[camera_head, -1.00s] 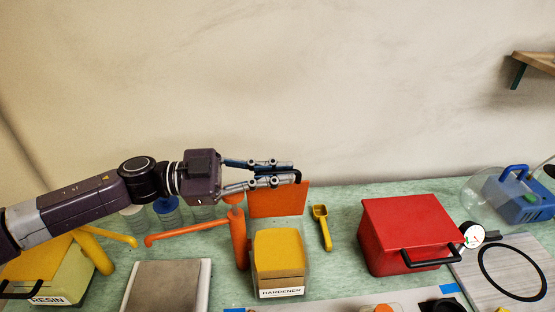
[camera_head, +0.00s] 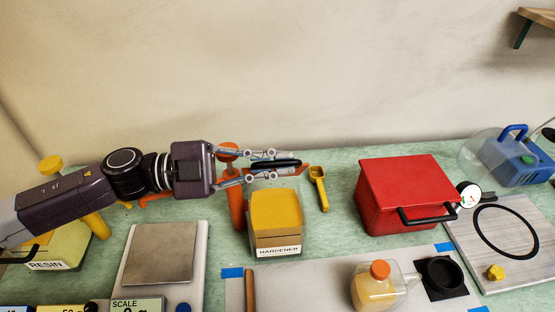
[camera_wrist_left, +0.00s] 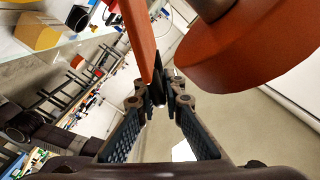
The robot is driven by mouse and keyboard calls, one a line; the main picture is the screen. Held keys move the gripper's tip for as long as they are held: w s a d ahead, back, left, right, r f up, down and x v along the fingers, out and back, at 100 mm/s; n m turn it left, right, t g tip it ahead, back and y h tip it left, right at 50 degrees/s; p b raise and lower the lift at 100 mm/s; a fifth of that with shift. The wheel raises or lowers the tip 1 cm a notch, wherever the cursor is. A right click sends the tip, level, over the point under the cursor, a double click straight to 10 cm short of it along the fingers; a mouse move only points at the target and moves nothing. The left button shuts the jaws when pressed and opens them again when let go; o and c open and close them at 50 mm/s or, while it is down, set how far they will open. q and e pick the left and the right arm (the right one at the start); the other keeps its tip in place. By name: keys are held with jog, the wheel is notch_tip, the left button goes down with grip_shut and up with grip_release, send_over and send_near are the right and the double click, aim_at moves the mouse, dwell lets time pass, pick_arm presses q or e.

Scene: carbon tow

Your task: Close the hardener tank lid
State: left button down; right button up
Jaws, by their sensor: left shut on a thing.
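The hardener tank (camera_head: 277,240) is a clear box with yellow content and a HARDENER label. Its orange lid (camera_head: 305,171) stands open above the tank's back edge, seen nearly edge-on and mostly hidden by my fingers. My left gripper (camera_head: 283,167) is shut on the lid's black handle (camera_head: 277,163), above and behind the tank opening. In the left wrist view the fingertips (camera_wrist_left: 158,88) close on the dark handle beside the orange lid (camera_wrist_left: 141,38). My right gripper is not in view.
An orange pump (camera_head: 236,195) stands just left of the tank; its round head (camera_wrist_left: 250,50) looms near my fingers in the left wrist view. A yellow scoop (camera_head: 319,188) lies right of the tank, then a red box (camera_head: 405,190). The scale (camera_head: 160,255) is front left.

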pick_arm(q)
jog(key=c, duration=2)
grip_release()
jog(key=shift+c, duration=0.2)
jog(key=s+a, duration=0.2)
jog(key=a, duration=1)
jog(key=shift+s, duration=0.2)
